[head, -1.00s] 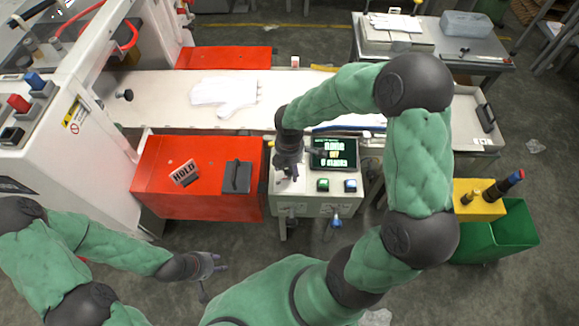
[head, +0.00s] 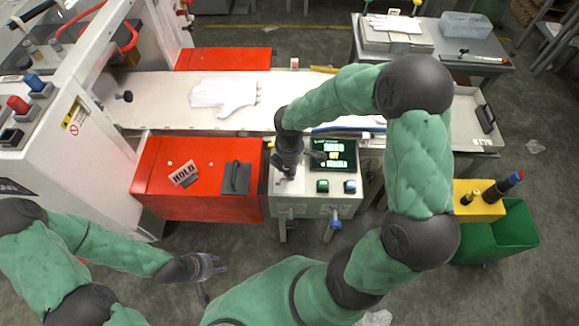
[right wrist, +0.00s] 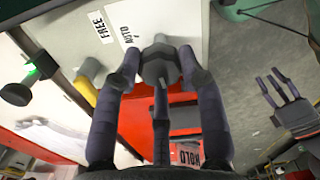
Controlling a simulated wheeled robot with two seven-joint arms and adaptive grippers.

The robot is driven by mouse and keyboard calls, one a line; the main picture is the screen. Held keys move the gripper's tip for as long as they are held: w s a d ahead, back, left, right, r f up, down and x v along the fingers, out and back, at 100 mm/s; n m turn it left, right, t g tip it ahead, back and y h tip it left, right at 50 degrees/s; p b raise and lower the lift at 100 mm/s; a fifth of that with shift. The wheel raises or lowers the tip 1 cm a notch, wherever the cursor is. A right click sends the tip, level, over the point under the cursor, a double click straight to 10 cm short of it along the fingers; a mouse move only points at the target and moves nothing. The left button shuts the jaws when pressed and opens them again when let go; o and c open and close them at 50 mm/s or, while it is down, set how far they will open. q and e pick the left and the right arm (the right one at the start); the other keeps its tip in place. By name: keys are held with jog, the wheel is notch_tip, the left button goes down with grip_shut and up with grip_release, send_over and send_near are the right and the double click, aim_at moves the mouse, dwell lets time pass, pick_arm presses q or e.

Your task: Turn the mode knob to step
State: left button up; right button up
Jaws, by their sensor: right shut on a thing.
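The mode knob (right wrist: 158,66) is a dark grey knob on the white control panel (head: 302,207). In the right wrist view the labels FREE (right wrist: 101,27) and AUTO (right wrist: 129,35) stand beside it; I see no STEP label, and the knob's pointing direction is unclear. My right gripper (head: 288,174) is over the panel's left part and is shut on the knob, its fingers around it in the right wrist view (right wrist: 158,80). In the head view the gripper hides the knob. My left gripper (head: 212,268) is open and empty over the floor, lower left.
A dark display (head: 333,153) with green text, a green button (head: 322,186) and a blue button (head: 350,186) sit right of my right gripper. A red cabinet (head: 205,205) adjoins on the left. A white glove (head: 222,96) lies on the white bed behind.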

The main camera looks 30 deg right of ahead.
aim_at(289, 169)
jog(key=m, duration=0.5)
jog(key=shift+f+b, duration=0.1)
jog(key=shift+b, duration=0.25)
jog(key=m+b, duration=0.1)
jog(key=m, duration=0.4)
jog(key=shift+m, duration=0.3)
jog(key=o, duration=1.1)
jog(key=shift+a, duration=0.1)
jog(key=shift+o, duration=0.2)
jog(key=shift+r, duration=0.2)
notch_tip(289, 169, up, 12)
jog(key=shift+f, duration=0.2)
